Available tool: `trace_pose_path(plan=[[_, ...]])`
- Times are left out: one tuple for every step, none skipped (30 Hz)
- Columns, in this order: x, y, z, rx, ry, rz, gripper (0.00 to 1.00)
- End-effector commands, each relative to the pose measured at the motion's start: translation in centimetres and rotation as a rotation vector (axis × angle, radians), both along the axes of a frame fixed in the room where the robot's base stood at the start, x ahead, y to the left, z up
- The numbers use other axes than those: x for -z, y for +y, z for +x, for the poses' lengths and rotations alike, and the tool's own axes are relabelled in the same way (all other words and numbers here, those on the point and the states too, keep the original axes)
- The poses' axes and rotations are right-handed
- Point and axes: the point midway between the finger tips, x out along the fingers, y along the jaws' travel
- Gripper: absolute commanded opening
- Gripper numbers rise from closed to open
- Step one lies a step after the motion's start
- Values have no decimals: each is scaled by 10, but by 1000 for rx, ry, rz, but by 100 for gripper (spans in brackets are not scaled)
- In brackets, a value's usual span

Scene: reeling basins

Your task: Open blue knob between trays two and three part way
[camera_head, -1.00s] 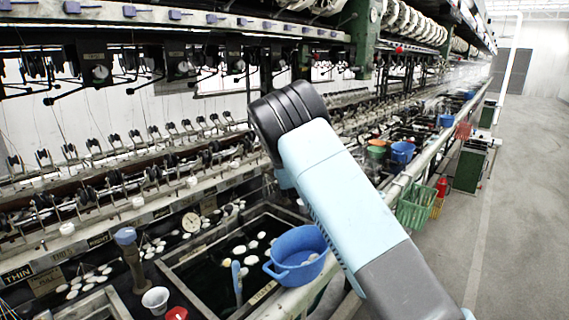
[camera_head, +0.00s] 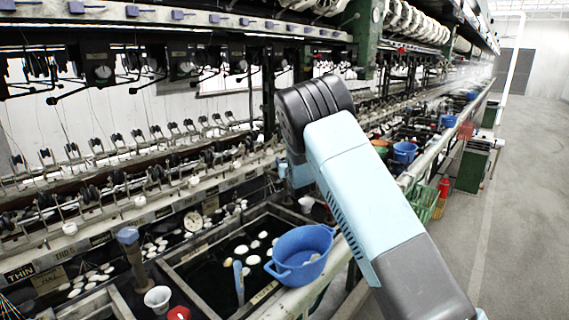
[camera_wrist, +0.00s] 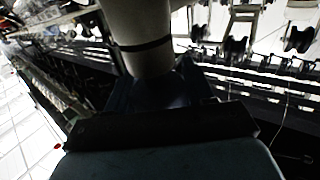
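A blue-topped knob (camera_head: 128,236) on a brownish post stands upright at the left end of the dark water basin (camera_head: 185,262) in the head view. A second, smaller blue knob (camera_head: 283,170) shows beyond that basin, just left of my arm and partly crowded by it. I cannot tell from the pictures how far either knob is turned. My gripper is hidden behind my arm in the head view. In the wrist view a dark bar and a grey cylinder with a black band fill the middle; fingertips are not clear, and no knob can be made out there.
A blue basin (camera_head: 301,254) sits on the near rim of the dark water tray. White cups (camera_head: 157,299) (camera_head: 306,203) stand near the knobs. Reeling frames with small pulleys (camera_head: 115,178) line the back. The aisle (camera_head: 530,200) at right is clear.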

Motion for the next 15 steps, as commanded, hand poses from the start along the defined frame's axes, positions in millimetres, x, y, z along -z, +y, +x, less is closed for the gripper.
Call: trace_pose_path(plan=[[0,0,0,0,-1,-1,57],[0,0,0,0,0,0,60],[0,0,0,0,0,0,64],[0,0,0,0,0,0,66],[0,0,0,0,0,0,69],[0,0,0,1,0,0,73],[0,0,0,1,0,0,73],[0,0,0,1,0,0,73],[0,0,0,1,0,0,73],[0,0,0,1,0,0,73],[0,0,0,1,0,0,73],[0,-1,0,1,0,0,73],[0,-1,0,1,0,0,73],[0,-1,-1,1,0,0,73],[0,-1,-2,1,0,0,73]])
